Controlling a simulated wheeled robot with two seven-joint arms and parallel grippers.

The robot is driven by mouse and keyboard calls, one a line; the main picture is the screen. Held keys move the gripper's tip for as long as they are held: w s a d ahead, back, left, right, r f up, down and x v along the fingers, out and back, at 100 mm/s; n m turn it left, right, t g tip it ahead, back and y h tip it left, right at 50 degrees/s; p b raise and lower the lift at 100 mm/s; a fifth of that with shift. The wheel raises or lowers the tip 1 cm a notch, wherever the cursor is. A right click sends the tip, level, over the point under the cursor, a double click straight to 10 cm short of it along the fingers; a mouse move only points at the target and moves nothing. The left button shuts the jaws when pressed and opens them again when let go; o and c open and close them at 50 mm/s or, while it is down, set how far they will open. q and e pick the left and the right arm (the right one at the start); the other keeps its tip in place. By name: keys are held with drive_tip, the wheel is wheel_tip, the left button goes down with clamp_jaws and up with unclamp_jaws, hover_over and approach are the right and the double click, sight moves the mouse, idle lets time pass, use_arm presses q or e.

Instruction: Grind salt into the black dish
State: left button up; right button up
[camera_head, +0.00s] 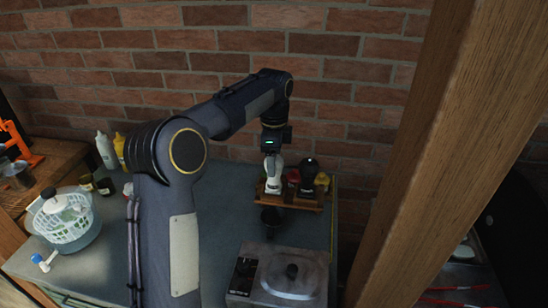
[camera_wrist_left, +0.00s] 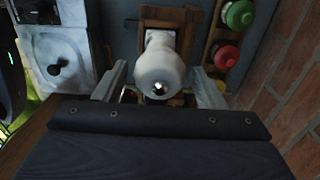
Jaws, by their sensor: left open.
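A white mill (camera_head: 273,180) stands upright on a small wooden rack (camera_head: 306,204) by the brick wall. In the left wrist view the white mill (camera_wrist_left: 161,66) is seen from above, with a shiny knob on top. My left gripper (camera_head: 272,155) is over the mill from above. Its two fingers (camera_wrist_left: 160,84) are open, one on each side of the mill. A black mill (camera_head: 308,176) stands just right of the white one. A dark round thing (camera_head: 270,217) in front of the rack looks like the black dish, but it is small and unclear. My right gripper is not in view.
A salad spinner (camera_head: 66,222) and squeeze bottles (camera_head: 105,150) stand at left. A thick wooden post (camera_head: 440,150) rises at right.

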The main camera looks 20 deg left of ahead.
use_arm(q)
drive_tip(key=shift+c, duration=0.4)
drive_tip(key=c, duration=0.9)
drive_tip(key=shift+o, duration=0.2)
drive_tip(key=shift+r+n+p, duration=0.15)
drive_tip(key=shift+n+p, duration=0.35)
drive_tip(key=shift+n, duration=0.4)
drive_tip(key=shift+n+p, duration=0.3)
drive_tip(key=shift+n, duration=0.6)
drive_tip(key=n, duration=0.3)
drive_tip(key=shift+p, duration=0.3)
